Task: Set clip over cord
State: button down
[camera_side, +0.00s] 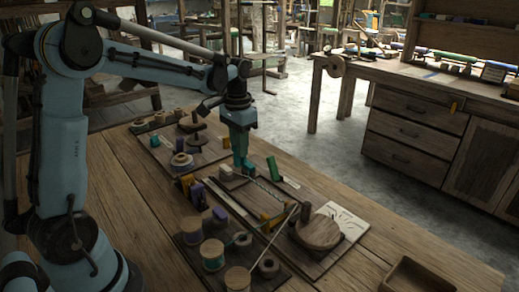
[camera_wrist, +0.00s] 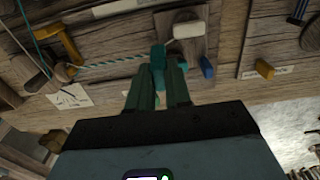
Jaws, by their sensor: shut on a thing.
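My gripper (camera_wrist: 158,82) is shut on a teal clip (camera_wrist: 158,56), which shows between and just beyond the fingertips. In the side view my gripper (camera_side: 242,160) points straight down, low over the wooden board. A twisted pale-and-green cord (camera_wrist: 112,63) runs from the left up to the clip in the wrist view. In the side view the cord (camera_side: 268,190) slants down to the right from under my gripper. The clip appears at the cord's end, but I cannot tell whether it sits around the cord or only touches it. The fingers hide part of the clip.
A white block (camera_wrist: 189,29) lies close beside the clip. A blue piece (camera_wrist: 207,67), an orange piece (camera_wrist: 264,69) and a yellow clip (camera_wrist: 62,40) are nearby. A green piece (camera_side: 273,167) stands right of my gripper. Thread spools (camera_side: 213,255) and a round wooden disc (camera_side: 319,232) stand nearer the camera.

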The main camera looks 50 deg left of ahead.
jog(key=shift+w+d+f, duration=0.2)
jog(key=shift+d+f, duration=0.15)
jog(key=shift+f, duration=0.6)
jog(key=shift+w+d+f, duration=0.2)
jog(key=shift+d+f, duration=0.1)
jog(key=shift+f, duration=0.65)
jog(key=shift+w+d+f, duration=0.2)
jog(key=shift+d+f, duration=0.15)
jog(key=shift+f, duration=0.6)
jog(key=shift+f, duration=0.65)
jog(key=c, duration=0.6)
grip_release()
jog(key=shift+r, duration=3.5)
